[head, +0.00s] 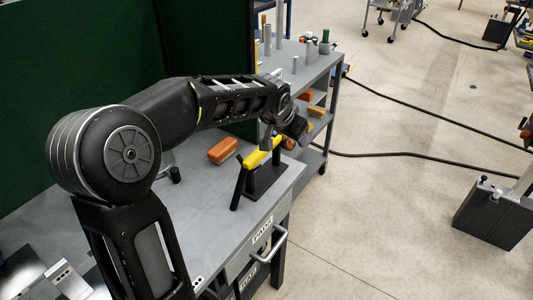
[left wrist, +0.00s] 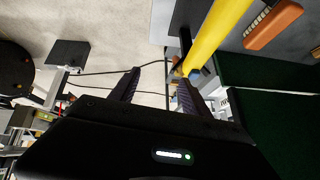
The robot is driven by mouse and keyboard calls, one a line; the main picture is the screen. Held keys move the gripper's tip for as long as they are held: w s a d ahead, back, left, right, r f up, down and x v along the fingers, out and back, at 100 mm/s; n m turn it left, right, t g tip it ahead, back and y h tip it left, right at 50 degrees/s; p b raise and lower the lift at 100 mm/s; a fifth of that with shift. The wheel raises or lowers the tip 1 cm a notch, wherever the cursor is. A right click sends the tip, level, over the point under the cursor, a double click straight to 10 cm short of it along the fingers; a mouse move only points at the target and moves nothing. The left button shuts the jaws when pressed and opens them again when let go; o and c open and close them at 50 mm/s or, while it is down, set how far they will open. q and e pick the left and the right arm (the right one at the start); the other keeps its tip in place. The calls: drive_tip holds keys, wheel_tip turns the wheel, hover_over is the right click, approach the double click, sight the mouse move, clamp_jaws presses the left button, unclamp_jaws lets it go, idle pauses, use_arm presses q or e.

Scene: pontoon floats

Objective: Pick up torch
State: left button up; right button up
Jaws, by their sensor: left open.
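The torch (head: 262,152) is yellow with dark parts and lies across a black stand (head: 270,180) near the front edge of the grey workbench (head: 215,205). My left gripper (head: 285,142) is at the torch's far right end; its jaws are partly hidden by the wrist. In the left wrist view, the open, empty fingers (left wrist: 157,78) show with the yellow torch (left wrist: 215,35) running diagonally beside and beyond the right finger. The torch does not appear gripped; whether a finger touches it is unclear. My right gripper is not in view.
An orange brush-like block (head: 223,150) lies on the bench left of the stand. A dark green partition (head: 75,70) rises behind. A second bench (head: 330,62) with several tools stands farther back. Black cables (head: 430,118) cross the open floor at right.

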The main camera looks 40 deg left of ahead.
use_arm(q)
drive_tip(key=s+a+g+y, duration=0.1)
drive_tip(key=s+a+g, duration=0.1)
drive_tip(key=s+a, duration=0.2)
drive_tip(key=shift+s+a+r+g+y, duration=0.2)
drive_tip(key=shift+s+r+g+y, duration=0.1)
drive_tip(key=shift+s+r, duration=0.1)
drive_tip(key=shift+w+f, duration=0.1)
drive_tip(key=shift+f, duration=0.05)
drive_tip(key=shift+x, duration=1.25)
